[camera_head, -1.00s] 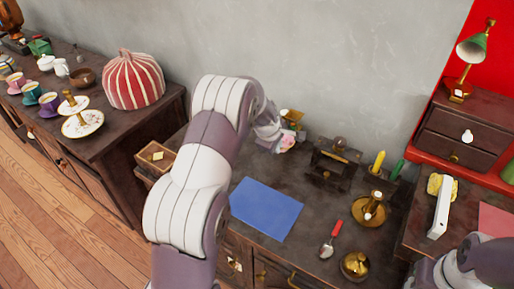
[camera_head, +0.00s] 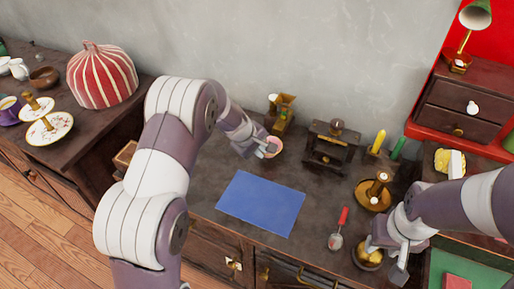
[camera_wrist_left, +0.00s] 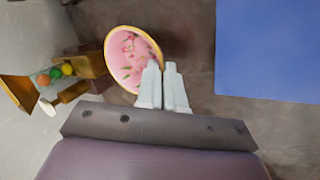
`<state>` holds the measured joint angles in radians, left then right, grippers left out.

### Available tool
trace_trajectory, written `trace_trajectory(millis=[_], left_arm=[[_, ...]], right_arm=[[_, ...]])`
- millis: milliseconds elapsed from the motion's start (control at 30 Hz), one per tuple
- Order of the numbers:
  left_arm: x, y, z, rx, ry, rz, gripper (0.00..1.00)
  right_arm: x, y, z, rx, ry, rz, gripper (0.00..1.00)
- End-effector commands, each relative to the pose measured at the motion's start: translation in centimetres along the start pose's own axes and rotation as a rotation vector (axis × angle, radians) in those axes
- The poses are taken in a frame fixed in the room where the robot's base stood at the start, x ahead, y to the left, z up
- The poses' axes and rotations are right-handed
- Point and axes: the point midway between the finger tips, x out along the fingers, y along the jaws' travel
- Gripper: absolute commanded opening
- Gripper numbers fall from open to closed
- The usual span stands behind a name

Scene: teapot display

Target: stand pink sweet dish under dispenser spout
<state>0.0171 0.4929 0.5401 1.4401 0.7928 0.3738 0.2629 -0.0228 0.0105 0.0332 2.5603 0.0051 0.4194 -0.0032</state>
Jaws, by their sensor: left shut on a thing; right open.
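The pink sweet dish (camera_head: 275,147) is round with a gold rim and a floral inside; it also shows in the left wrist view (camera_wrist_left: 124,55). My left gripper (camera_head: 264,151) is shut on its near rim, and the fingers (camera_wrist_left: 164,80) show in the left wrist view. The brass and wood dispenser (camera_head: 281,112) stands just behind the dish; coloured sweets show in it in the left wrist view (camera_wrist_left: 85,67). I cannot tell whether the dish touches the counter. My right gripper (camera_head: 384,258) is open around or just above a brass pot (camera_head: 367,256).
A blue mat (camera_head: 262,203) lies in front of the dish. A dark wooden stand (camera_head: 332,146), candles (camera_head: 377,142) and a brass candlestick (camera_head: 373,192) stand to the right. The counter left of the mat is clear.

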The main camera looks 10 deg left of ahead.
Motion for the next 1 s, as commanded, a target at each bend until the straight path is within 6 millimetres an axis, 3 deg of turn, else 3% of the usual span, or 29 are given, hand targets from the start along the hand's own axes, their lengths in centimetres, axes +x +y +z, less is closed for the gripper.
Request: trace_trajectory(millis=[33,200,267,600,1000], left_arm=[[1.0,-0.5,0.0,-0.001,0.0,0.0,0.0],[2.7,-1.4,0.0,-0.001,0.0,0.0,0.0],[2.0,-0.4,-0.3,0.0,0.001,0.001,0.0],[3.6,2.7,-1.7,0.001,0.0,-0.001,0.0],[5.2,4.9,-2.8,-0.001,0.0,-0.001,0.0]], right_arm=[[1.1,0.0,0.1,0.0,0.0,0.0,0.43],[2.7,0.0,0.3,0.0,0.0,0.0,0.43],[1.3,0.0,0.2,0.0,-0.001,0.0,0.43],[-1.9,0.0,-0.2,0.0,0.0,0.0,0.43],[-3.7,0.0,-0.4,0.0,0.0,0.0,0.43]])
